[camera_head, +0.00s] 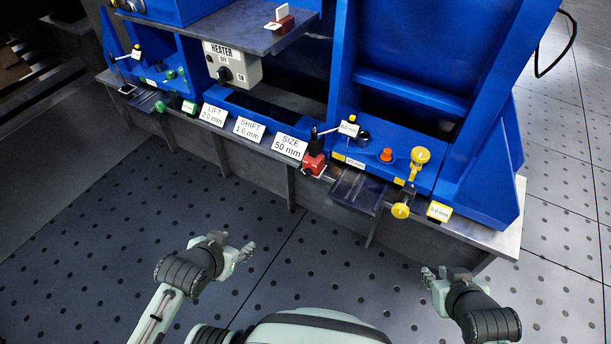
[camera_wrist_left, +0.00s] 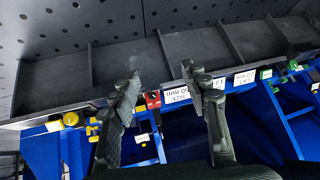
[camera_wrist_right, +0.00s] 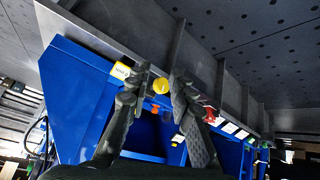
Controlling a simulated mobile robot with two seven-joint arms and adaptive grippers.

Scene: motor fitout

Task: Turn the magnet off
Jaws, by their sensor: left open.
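A small red block (camera_head: 314,164) with a dark upright post sits at the front edge of the machine's ledge, right of the SIZE label; it looks like a magnetic base. The red block also shows in the left wrist view (camera_wrist_left: 152,100), in the gap between the fingers but farther off, and in the right wrist view (camera_wrist_right: 207,114). Any switch marking is too small to read. My left gripper (camera_head: 246,252) is open and empty, in front of the ledge and apart from it. My right gripper (camera_head: 430,276) is open and empty at the lower right, also apart from the ledge.
A heater box (camera_head: 232,66) with a black knob hangs under a grey shelf (camera_head: 245,25). A darker red block (camera_head: 284,25) stands on that shelf. Yellow knobs (camera_head: 420,156) are right of the red base. The perforated floor (camera_head: 310,250) before the ledge is clear.

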